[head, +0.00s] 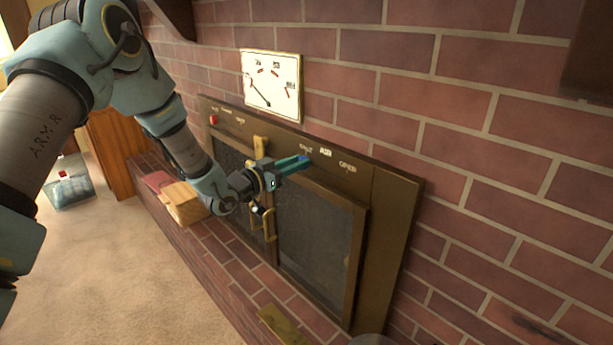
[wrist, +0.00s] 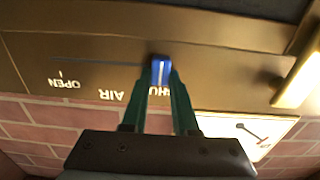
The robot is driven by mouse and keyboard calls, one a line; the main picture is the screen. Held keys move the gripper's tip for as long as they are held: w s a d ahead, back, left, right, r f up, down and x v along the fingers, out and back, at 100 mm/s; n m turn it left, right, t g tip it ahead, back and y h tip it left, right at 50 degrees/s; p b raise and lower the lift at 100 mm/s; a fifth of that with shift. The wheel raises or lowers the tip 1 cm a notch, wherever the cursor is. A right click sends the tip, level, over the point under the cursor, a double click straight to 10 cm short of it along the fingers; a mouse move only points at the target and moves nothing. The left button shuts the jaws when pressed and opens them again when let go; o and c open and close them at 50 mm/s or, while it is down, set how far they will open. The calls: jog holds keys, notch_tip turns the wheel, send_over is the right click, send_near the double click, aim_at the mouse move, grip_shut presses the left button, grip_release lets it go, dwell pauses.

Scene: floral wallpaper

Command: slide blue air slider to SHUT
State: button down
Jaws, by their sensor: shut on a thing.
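The blue air slider (wrist: 161,70) sits on the brass strip above the fireplace doors. In the wrist view, which is upside down, it stands by the SHUT label, partly covered by my fingers, at the end of the slot away from OPEN. The AIR label (wrist: 112,96) and OPEN label (wrist: 65,84) show to its left. My gripper (wrist: 160,80) is shut on the slider, one green finger on each side. In the head view my gripper (head: 303,161) reaches the strip beside SHUT, and only a bit of blue shows at the fingertips.
A white gauge panel (head: 272,85) hangs on the brick wall above. A door handle (head: 269,225) juts out below my gripper. A wooden box (head: 184,204) stands on the hearth.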

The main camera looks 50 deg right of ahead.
jog(key=shift+w+r, duration=0.1)
jog(key=shift+w, duration=0.15)
jog(key=c, duration=0.7)
grip_release()
jog(key=shift+a, duration=0.1)
jog(key=a+b, duration=0.1)
jog(key=a, duration=0.2)
jog(key=a+b, duration=0.1)
jog(key=a, duration=0.3)
jog(key=a+b, duration=0.1)
jog(key=a, duration=0.2)
jog(key=shift+w+a, duration=0.25)
jog(key=shift+a, duration=0.1)
